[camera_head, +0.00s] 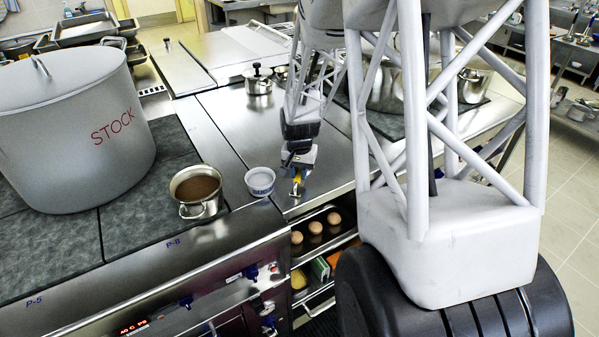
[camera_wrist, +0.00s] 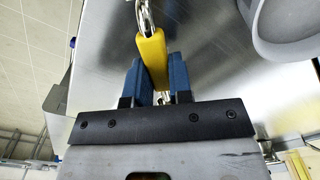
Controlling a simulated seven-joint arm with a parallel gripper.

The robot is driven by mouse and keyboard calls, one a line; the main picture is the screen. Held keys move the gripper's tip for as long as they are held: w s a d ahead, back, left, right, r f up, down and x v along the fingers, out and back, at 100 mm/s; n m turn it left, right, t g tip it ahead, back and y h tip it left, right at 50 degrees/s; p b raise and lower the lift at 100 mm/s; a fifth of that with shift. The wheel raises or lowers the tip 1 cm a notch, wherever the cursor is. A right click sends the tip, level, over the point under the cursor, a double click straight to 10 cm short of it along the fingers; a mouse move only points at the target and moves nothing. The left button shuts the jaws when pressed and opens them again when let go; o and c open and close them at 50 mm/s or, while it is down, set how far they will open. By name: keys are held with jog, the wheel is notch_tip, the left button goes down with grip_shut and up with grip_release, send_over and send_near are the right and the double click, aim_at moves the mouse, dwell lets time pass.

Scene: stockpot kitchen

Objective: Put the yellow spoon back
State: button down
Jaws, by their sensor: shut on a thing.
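The yellow spoon (camera_wrist: 153,55) is between the blue fingers of my gripper (camera_wrist: 154,78) in the wrist view. Its yellow handle is gripped and its metal part runs up out of the top of that view. In the head view, my gripper (camera_head: 298,178) is low over the steel counter, right of a small white bowl (camera_head: 260,181), with a bit of the yellow handle (camera_head: 297,181) showing. The gripper is shut on the spoon. I cannot tell whether the spoon touches the counter.
A large STOCK pot (camera_head: 75,125) and a small pot of brown liquid (camera_head: 198,192) stand on the left. Below the counter edge, an open drawer (camera_head: 337,243) holds several brown round things (camera_head: 316,228). A lidded pot (camera_head: 258,85) stands behind. Steel counter between is clear.

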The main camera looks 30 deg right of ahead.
aim_at(299, 173)
jog(key=shift+f, duration=0.15)
jog(key=c, duration=1)
grip_release()
jog(key=shift+s+a+r, duration=0.1)
jog(key=shift+r, duration=6.05)
